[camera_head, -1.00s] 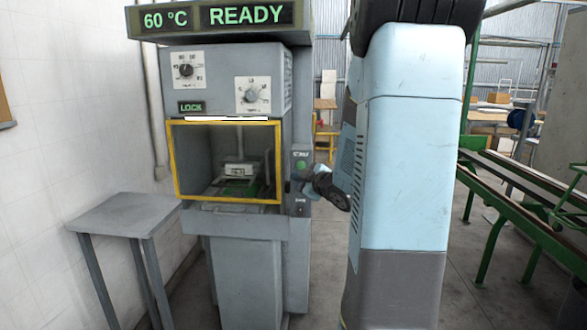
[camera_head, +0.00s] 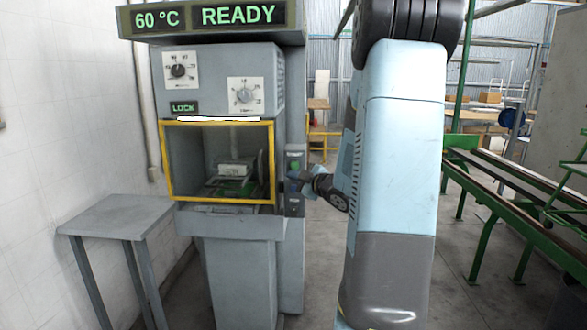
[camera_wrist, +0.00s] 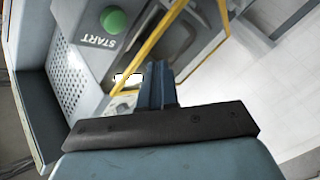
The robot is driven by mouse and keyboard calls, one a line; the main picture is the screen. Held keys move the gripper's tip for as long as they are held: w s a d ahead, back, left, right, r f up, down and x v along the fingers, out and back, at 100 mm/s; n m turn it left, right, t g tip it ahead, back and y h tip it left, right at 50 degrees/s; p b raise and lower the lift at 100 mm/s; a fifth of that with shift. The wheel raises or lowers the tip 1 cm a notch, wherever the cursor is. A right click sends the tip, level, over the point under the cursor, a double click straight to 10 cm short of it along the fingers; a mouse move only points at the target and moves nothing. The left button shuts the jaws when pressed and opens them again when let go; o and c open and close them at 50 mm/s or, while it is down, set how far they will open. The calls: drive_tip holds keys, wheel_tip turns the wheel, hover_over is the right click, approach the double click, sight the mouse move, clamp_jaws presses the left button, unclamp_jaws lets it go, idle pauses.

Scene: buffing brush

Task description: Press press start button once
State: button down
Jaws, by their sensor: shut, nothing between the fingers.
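The grey press (camera_head: 222,80) stands at the left of the head view, its display reading "60 °C" and "READY" and a small panel reading "LOCK". The green round start button (camera_head: 295,166) is on a narrow panel at the right of its yellow-framed window (camera_head: 273,165). In the wrist view the start button (camera_wrist: 112,20) shows at top left, with "START" printed beside it. My gripper (camera_head: 300,182) is just below and right of the button in the head view. In the wrist view my gripper (camera_wrist: 157,70) is shut and empty, its tips apart from the button in the picture; contact cannot be told.
A small grey table (camera_head: 115,215) stands left of the press by the white wall. Green-framed rails (camera_head: 500,180) run along the right. The floor between the press and the rails looks clear apart from my arm.

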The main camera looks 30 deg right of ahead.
sight(297, 168)
drive_tip(key=shift+w+d, duration=0.55)
drive_tip(key=shift+w, duration=0.25)
drive_tip(key=shift+w+d, duration=0.55)
drive_tip(key=shift+w, duration=0.3)
drive_tip(key=shift+w+d, duration=0.55)
drive_tip(key=shift+w, duration=0.25)
drive_tip(key=shift+w+d+r, duration=0.1)
drive_tip(key=shift+w+d, duration=0.45)
drive_tip(key=shift+w, duration=0.1)
idle(1.3)
drive_tip(key=shift+s+a, duration=0.1)
drive_tip(key=shift+s, duration=0.05)
drive_tip(key=shift+s+a, duration=0.45)
drive_tip(key=shift+s, duration=0.15)
idle(0.3)
drive_tip(key=shift+s+a, duration=0.7)
drive_tip(key=shift+s, duration=0.35)
drive_tip(key=shift+s+a, duration=0.7)
drive_tip(key=shift+s, duration=0.35)
